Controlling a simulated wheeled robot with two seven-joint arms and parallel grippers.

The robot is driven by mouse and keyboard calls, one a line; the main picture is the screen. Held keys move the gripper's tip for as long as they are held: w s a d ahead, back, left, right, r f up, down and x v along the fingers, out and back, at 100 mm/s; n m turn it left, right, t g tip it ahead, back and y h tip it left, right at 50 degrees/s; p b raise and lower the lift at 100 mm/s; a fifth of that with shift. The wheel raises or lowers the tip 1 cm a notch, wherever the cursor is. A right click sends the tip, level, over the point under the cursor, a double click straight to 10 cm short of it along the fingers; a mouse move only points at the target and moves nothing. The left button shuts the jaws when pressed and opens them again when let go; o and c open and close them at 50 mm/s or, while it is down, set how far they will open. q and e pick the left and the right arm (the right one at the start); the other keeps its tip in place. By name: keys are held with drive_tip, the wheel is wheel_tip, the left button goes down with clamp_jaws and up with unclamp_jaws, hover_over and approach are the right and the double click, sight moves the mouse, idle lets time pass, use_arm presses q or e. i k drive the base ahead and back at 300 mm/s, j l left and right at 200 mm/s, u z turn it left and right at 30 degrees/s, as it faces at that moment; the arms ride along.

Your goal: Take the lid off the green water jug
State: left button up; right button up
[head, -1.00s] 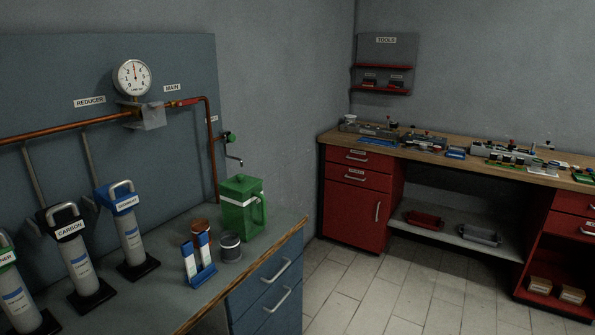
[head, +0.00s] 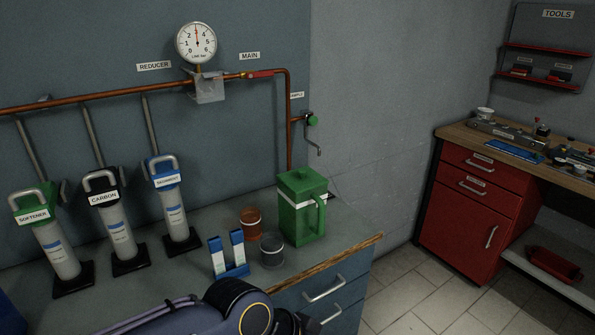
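The green water jug (head: 300,218) stands upright on the grey counter near its right end, with its handle on the right side. Its green lid (head: 302,181) sits on top, with a small knob, and a pale band runs below it. One of my arms shows at the bottom of the head view, well in front of the jug and apart from it. Neither gripper's fingers can be seen in the head view.
A brown cup (head: 251,223), a grey cup (head: 272,252) and a blue-white strip holder (head: 229,256) stand left of the jug. A tap (head: 313,122) hangs above it on the right. Filter cartridges (head: 116,232) line the counter's left. A red cabinet (head: 470,217) stands at right.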

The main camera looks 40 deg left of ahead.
sight(302, 180)
drive_tip(key=i+u, duration=0.2)
drive_tip(key=u, duration=0.25)
drive_tip(key=i+l+u, duration=0.15)
drive_tip(key=u, duration=0.25)
drive_tip(key=i+l+u, duration=0.2)
drive_tip(key=u, duration=0.25)
drive_tip(key=i+l+u, duration=0.15)
drive_tip(key=u, duration=0.25)
drive_tip(key=l, duration=0.1)
